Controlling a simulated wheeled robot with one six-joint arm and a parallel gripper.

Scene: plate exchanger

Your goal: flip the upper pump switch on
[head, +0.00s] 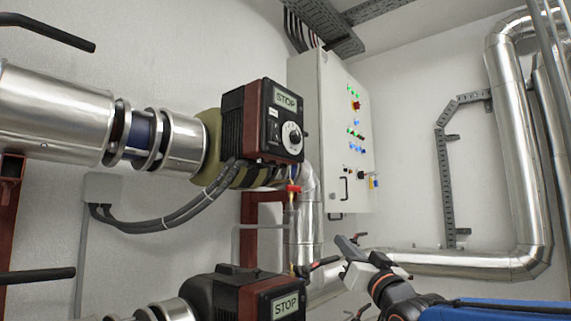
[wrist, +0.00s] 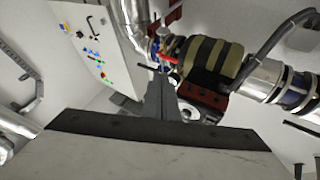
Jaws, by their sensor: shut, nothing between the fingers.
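The upper pump (head: 265,125) is a black and dark red box on the silver pipe, in the middle of the head view. Its display (head: 285,99) reads STOP. Its switch (head: 275,133) is a small dark rocker left of a round dial (head: 292,138); its position is too small to tell. My gripper (head: 343,247) is shut and empty, below and to the right of this pump and apart from it. In the wrist view, my gripper (wrist: 155,82) points toward the pump (wrist: 205,95), which appears upside down and partly hidden behind the gripper, its switch not distinguishable.
A lower pump (head: 232,292), also reading STOP, stands below. A grey control cabinet (head: 325,130) with coloured lights and buttons hangs to the right. A red valve handle (head: 293,188) sits below the upper pump. Silver pipes (head: 515,150) run along the right wall.

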